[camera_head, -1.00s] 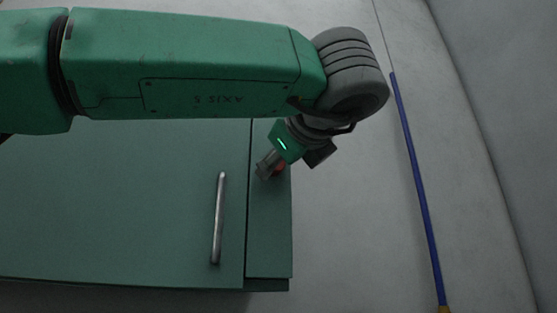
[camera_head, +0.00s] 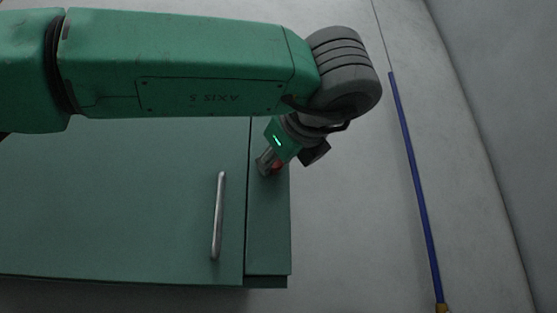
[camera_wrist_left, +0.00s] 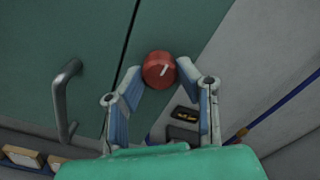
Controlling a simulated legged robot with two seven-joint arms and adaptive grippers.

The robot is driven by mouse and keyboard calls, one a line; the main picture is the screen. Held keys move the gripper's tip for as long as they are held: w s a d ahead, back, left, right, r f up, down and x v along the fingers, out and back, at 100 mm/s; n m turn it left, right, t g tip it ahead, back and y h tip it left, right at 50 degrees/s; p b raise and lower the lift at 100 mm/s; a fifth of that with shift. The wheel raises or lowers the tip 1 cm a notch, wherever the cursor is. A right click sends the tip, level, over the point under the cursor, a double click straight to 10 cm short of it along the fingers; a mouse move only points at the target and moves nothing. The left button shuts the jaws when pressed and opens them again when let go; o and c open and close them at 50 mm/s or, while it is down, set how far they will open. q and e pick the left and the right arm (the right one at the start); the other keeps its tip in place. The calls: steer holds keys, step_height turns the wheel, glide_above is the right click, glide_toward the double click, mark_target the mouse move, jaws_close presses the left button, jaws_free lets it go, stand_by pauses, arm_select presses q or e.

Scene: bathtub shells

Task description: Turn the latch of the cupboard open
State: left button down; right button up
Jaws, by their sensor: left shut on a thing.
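The latch is a round red knob with a white mark (camera_wrist_left: 159,70) on the green cupboard (camera_wrist_left: 75,30). In the head view, only a bit of the red latch (camera_head: 278,167) shows behind my left gripper (camera_head: 266,163), on the narrow strip right of the cupboard door (camera_head: 120,200). In the left wrist view, the fingers of my left gripper (camera_wrist_left: 160,76) stand on both sides of the knob and are shut on it. The white mark slants up to the right in that view. My right gripper is in neither view.
A metal bar handle (camera_head: 218,215) stands out from the door, left of the latch; it also shows in the left wrist view (camera_wrist_left: 64,98). A blue pole (camera_head: 415,180) leans along the pale wall at the right.

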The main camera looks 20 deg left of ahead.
arm_select(q)
steer(key=shift+r+m, duration=0.15)
steer(key=shift+m, duration=8.55)
